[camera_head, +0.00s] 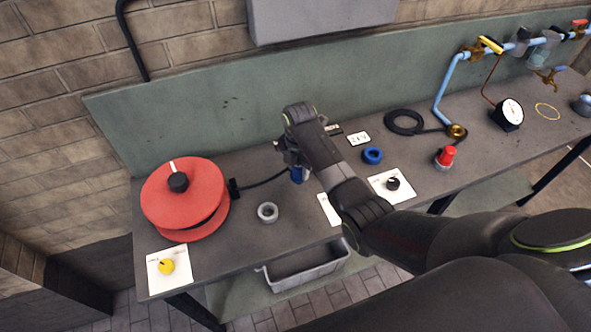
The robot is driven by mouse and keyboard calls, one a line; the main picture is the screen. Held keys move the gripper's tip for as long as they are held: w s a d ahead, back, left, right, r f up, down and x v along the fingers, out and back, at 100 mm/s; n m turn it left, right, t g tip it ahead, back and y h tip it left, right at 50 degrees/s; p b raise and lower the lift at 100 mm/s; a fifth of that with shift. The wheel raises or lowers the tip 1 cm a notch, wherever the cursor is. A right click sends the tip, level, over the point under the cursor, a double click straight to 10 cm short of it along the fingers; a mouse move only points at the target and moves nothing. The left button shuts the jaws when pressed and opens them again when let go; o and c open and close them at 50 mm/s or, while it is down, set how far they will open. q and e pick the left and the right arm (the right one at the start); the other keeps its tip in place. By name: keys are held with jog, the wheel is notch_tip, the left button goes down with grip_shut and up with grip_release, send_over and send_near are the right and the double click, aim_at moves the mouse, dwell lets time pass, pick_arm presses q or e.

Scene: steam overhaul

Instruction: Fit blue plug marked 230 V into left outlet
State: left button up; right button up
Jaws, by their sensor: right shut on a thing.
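My right gripper (291,158) is over the middle of the bench, its arm coming in from the right. It is shut on the blue plug (297,174), which shows just below the jaws; the 230 V marking cannot be read. Whether the plug touches the bench is hard to tell. A black cable (262,181) runs from near the plug leftward to a small black block beside the red reel (183,192). I cannot make out which thing is the left outlet; my right arm hides part of the bench and back panel. My left gripper is out of view.
A grey ring (267,212) lies left of my right arm, a blue ring (372,155) right of it. Cards with a yellow knob (167,266) and black knob (393,184) lie on the bench. Pipes, a gauge (508,114) and a red-topped part (445,157) stand right.

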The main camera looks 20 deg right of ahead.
jog(key=w+d+b, duration=0.2)
jog(key=w+d, duration=0.2)
jog(key=d, duration=0.6)
jog(key=shift+w+d+b, duration=0.2)
jog(key=shift+d+b, duration=0.2)
jog(key=shift+f, duration=0.1)
jog(key=shift+f+b, duration=0.3)
jog(key=shift+f, duration=0.05)
jog(key=shift+f+b, duration=1.55)
jog(key=shift+f, duration=0.95)
jog(key=o, duration=1.1)
jog(key=shift+o, duration=0.2)
jog(key=shift+s, duration=0.1)
